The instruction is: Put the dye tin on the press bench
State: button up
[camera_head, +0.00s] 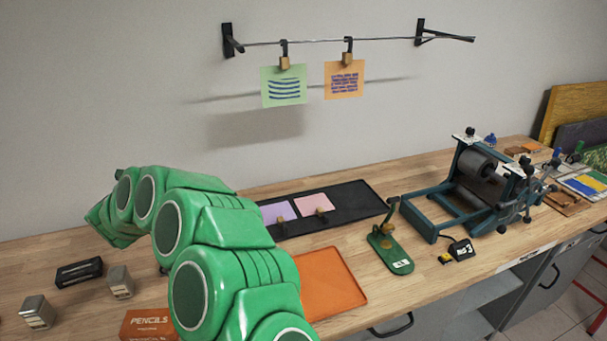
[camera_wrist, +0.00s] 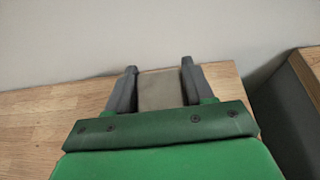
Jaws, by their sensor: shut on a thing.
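My gripper (camera_wrist: 158,88) is shut on a plain grey-beige thing, taken to be the dye tin (camera_wrist: 160,90), which shows between the two dark fingers in the wrist view. Only one face of it shows, with no label visible. Wooden surface lies around and beyond the fingers; whether the tin touches it I cannot tell. In the head view my green arm hides the gripper and tin. The wooden bench (camera_head: 412,178) runs along the wall and carries a blue printing press (camera_head: 470,190) at the right.
Grey tins (camera_head: 36,312), a black block (camera_head: 79,272) and an orange pencils box (camera_head: 148,324) stand at front left. An orange tray (camera_head: 340,290), a black tray (camera_head: 355,205) and a green stapler-like tool (camera_head: 390,250) occupy the middle. Cards hang from a wall rail (camera_head: 380,39).

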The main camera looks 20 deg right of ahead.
jog(key=s+d+m+g+h, duration=0.2)
jog(key=s+d+m+h, duration=0.1)
jog(key=d, duration=0.6)
jog(key=s+d+m+g+h, duration=0.1)
jog(key=s+d+m+h, duration=0.25)
jog(key=d, duration=0.45)
jog(key=s+d+m+g+h, duration=0.2)
jog(key=s+d+m+h, duration=0.15)
jog(key=d, duration=0.55)
jog(key=s+d+r+m+g+h, duration=0.2)
jog(key=s+d+m+g, duration=0.2)
jog(key=s+d, duration=0.5)
jog(key=s+d+r+m+g+h, duration=0.2)
jog(key=s+d, duration=0.6)
jog(key=s, duration=0.6)
jog(key=r+m+g, duration=0.1)
jog(key=m+g, duration=0.1)
jog(key=shift+d+g, duration=0.3)
jog(key=shift+d, duration=0.05)
jog(key=shift+w+d+f, duration=0.3)
jog(key=shift+w+f, duration=1.85)
jog(key=shift+w, duration=0.15)
jog(key=shift+w+d+f, duration=0.3)
jog(key=shift+w+f, duration=1.8)
jog(key=shift+w, duration=0.25)
jog(key=shift+w+d+f, duration=0.3)
jog(key=shift+w+f, duration=1.85)
jog(key=shift+w, duration=0.15)
